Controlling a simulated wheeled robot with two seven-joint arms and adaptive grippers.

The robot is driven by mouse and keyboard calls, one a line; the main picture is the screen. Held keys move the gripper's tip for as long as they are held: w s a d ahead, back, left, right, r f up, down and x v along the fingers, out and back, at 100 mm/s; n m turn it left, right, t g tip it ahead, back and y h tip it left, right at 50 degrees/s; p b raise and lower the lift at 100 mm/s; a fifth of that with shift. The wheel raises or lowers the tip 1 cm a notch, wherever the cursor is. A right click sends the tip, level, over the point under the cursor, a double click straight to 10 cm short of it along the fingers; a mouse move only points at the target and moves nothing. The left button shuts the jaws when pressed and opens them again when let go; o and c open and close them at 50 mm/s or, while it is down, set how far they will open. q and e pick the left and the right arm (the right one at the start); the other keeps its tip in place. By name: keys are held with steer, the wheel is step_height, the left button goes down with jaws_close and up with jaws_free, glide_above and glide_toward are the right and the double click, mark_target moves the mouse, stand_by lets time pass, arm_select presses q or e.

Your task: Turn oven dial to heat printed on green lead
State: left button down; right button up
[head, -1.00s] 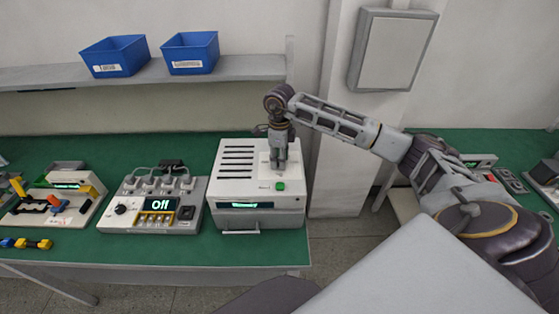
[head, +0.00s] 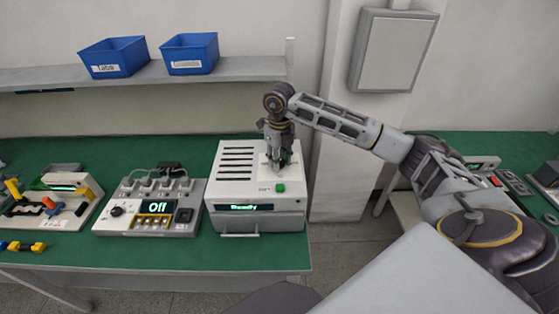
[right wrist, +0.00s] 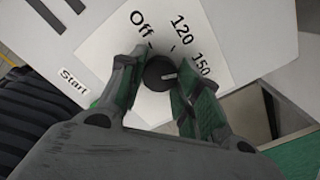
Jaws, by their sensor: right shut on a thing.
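My right gripper (head: 279,163) is above the oven's top panel, pointing down. In the right wrist view its two fingers (right wrist: 160,88) are shut on the round black dial (right wrist: 158,72), one on each side. The dial's white pointer mark points right in that view. The printed marks Off, 120 and 150 show around it. I cannot make out a green lead or any print on it. My left gripper is not in view.
A green button (head: 280,188) is on the oven near the dial. A control box (head: 128,222) reading Off, with a knob and several sockets, stands left of the oven. Two blue bins (head: 115,57) (head: 190,54) sit on the shelf. A wall pillar (head: 340,180) is close right of the oven.

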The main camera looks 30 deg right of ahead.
steer(key=shift+m, duration=0.4)
steer(key=shift+r, duration=0.1)
steer(key=o, duration=1)
steer(key=shift+o, duration=0.2)
step_height(320, 180, up, 12)
stand_by(0.9)
